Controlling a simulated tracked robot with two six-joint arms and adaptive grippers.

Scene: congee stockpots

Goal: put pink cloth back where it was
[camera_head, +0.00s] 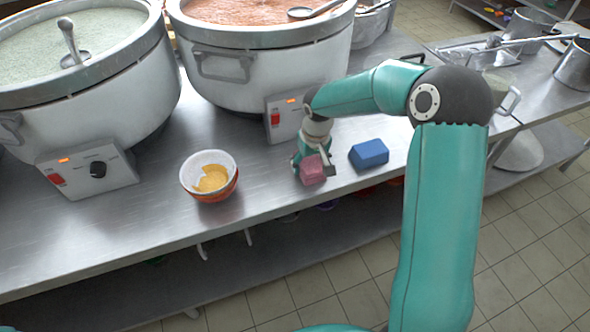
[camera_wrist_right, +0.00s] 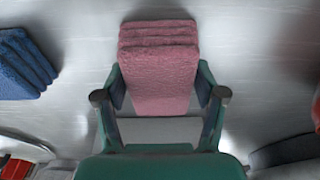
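The pink cloth (camera_head: 313,170) is a folded stack near the front edge of the steel counter, between the bowls and the blue cloth. My right gripper (camera_head: 314,162) reaches down over it from behind. In the right wrist view the pink cloth (camera_wrist_right: 158,70) sits between the two fingers (camera_wrist_right: 160,100), which press against both its sides. I cannot tell whether the cloth touches the counter or is slightly above it. My left gripper is out of view.
A folded blue cloth (camera_head: 369,154) lies to the right. Stacked bowls (camera_head: 209,176) with yellow contents stand to the left. Large stockpots (camera_head: 262,62) with control boxes line the back of the counter (camera_head: 120,235). Bare counter lies between the bowls and the pink cloth.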

